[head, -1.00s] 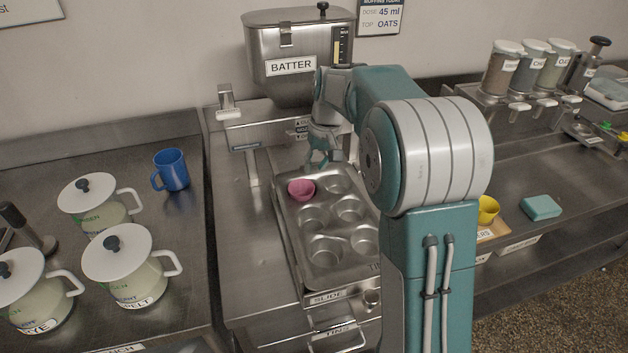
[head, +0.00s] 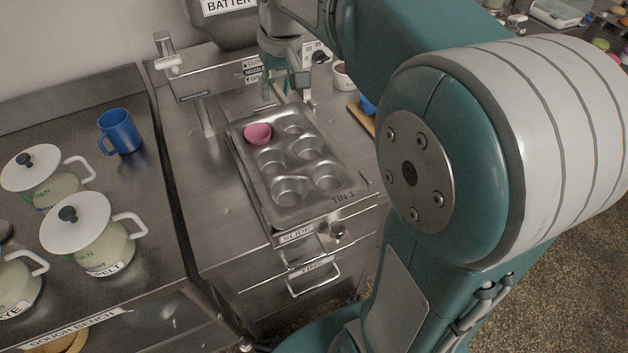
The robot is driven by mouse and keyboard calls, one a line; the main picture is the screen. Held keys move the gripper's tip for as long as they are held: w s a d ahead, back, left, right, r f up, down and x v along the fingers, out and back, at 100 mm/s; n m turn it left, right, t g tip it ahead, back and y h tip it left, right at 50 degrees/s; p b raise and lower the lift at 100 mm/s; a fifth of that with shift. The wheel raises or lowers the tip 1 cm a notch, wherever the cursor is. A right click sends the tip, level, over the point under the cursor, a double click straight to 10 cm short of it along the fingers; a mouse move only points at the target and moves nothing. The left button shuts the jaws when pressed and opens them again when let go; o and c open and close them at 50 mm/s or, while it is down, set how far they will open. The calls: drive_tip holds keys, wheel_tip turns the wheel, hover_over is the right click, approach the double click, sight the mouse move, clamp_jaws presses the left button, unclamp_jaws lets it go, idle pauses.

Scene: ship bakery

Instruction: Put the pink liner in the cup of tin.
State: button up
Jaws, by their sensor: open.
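The pink liner (head: 258,133) sits at the back-left cup of the muffin tin (head: 312,212), slightly tilted; I cannot tell whether it is fully down in the cup. The other cups of the tin look empty. The tin is marked TIN 1 and lies on the slide. My gripper (head: 287,92) is open and empty, above and behind the tin's back edge, apart from the liner. Part of it is dim and small.
The batter hopper (head: 225,28) and its nozzle panel stand behind the tin. A blue mug (head: 120,131) and lidded white pots (head: 90,234) stand on the left bench. A white cup (head: 342,76) is right of my gripper. My arm covers the right side.

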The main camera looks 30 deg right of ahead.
drive_tip(key=s+a+f+t, duration=0.1)
drive_tip(key=s+f+t, duration=0.1)
drive_tip(key=s, duration=0.8)
drive_tip(key=s+a+f+t+h, duration=0.1)
drive_tip(key=s+f, duration=0.2)
drive_tip(key=s, duration=0.7)
drive_tip(key=shift+t, duration=0.4)
